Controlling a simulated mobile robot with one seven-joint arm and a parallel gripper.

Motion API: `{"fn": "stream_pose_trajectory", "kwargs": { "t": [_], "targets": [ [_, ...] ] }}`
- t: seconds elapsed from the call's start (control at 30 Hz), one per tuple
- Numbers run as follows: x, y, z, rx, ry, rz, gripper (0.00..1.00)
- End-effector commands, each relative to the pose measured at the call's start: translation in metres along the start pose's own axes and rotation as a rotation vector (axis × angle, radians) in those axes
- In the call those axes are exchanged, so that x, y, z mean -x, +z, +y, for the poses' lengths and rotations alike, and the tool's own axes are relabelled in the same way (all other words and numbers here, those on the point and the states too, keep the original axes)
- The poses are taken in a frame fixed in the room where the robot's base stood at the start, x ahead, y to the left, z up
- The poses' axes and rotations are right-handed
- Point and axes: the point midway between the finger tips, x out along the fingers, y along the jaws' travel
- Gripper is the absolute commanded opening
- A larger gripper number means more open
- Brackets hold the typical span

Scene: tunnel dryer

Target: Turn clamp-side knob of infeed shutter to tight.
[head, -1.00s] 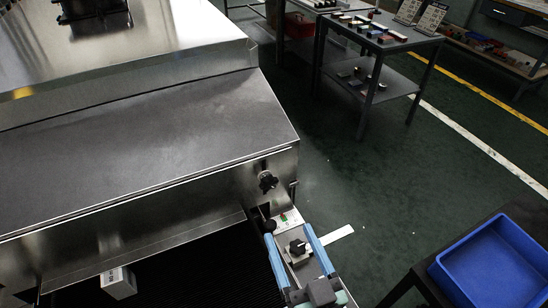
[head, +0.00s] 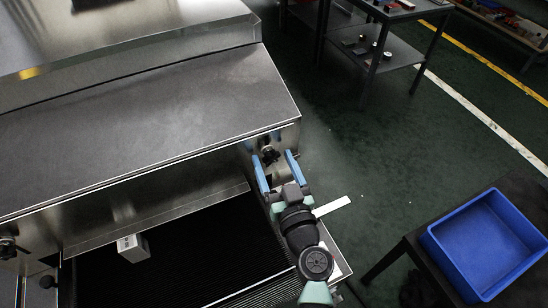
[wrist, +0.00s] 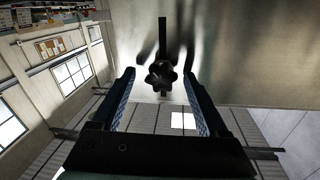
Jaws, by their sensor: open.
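A black lobed knob (head: 269,155) sits on the right end of the steel front face of the dryer's hood. It also shows in the wrist view (wrist: 161,74), in front of a dark upright strip on the bare metal. My gripper (head: 274,160) is open, its two blue fingers pointing at this knob. In the wrist view my gripper (wrist: 159,82) has one finger to each side of the knob, with gaps on both sides; I cannot tell the remaining depth. A second black knob (head: 8,246) is at the left end of the face. No labels are readable, so I cannot tell which is clamp-side.
A dark ribbed belt (head: 215,255) runs below the hood, with a small white box (head: 132,247) on it. A blue bin (head: 487,245) stands on a dark table at right. Open green floor (head: 370,150) lies beyond.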

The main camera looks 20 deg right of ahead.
Motion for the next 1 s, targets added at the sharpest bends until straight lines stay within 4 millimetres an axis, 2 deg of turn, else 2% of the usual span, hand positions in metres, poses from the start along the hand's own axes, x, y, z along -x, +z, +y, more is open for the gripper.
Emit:
{"fn": "stream_pose_trajectory", "kwargs": {
  "t": [0.33, 0.37, 0.77, 1.0],
  "targets": [
    [-0.0039, 0.0004, -0.0002, 0.001, 0.000, -0.001, 0.77],
    [-0.0039, 0.0004, -0.0002, 0.001, 0.000, -0.001, 0.73],
    [-0.0035, 0.0003, 0.0009, 0.000, 0.002, -0.001, 0.01],
    [-0.0033, 0.0001, 0.0016, -0.013, 0.004, -0.002, 0.00]
  ]
}}
